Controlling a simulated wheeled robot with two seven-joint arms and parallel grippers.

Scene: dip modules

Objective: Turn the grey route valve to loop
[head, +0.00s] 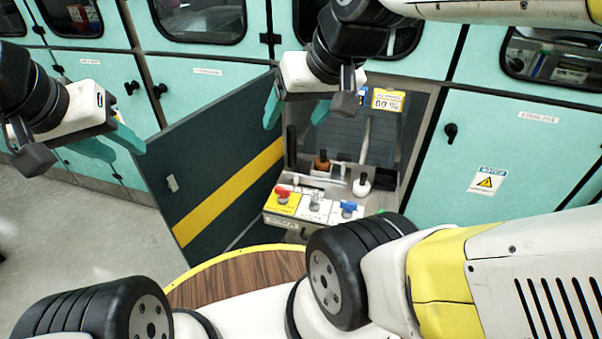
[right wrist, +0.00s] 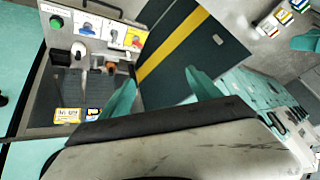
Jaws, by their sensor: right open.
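The grey route valve (head: 316,200) is the middle of three valves on a small panel inside the open cabinet. It stands between a red-handled valve (head: 283,192) and a blue-handled valve (head: 348,208). The grey valve also shows in the right wrist view (right wrist: 112,35); its handle is too small to read its setting. My right gripper (head: 298,118) is open and empty, above the panel and apart from it. Its two teal fingers also show in the right wrist view (right wrist: 163,92). My left gripper (head: 127,154) is at the far left, away from the valves, with its fingers apart and empty.
A dark cabinet door with a yellow stripe (head: 225,195) stands open left of the panel. Bottles, one with a brown top (head: 321,160) and one white (head: 362,184), stand behind the valves. A round wooden top (head: 235,275) lies in front. Teal cabinets surround the opening.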

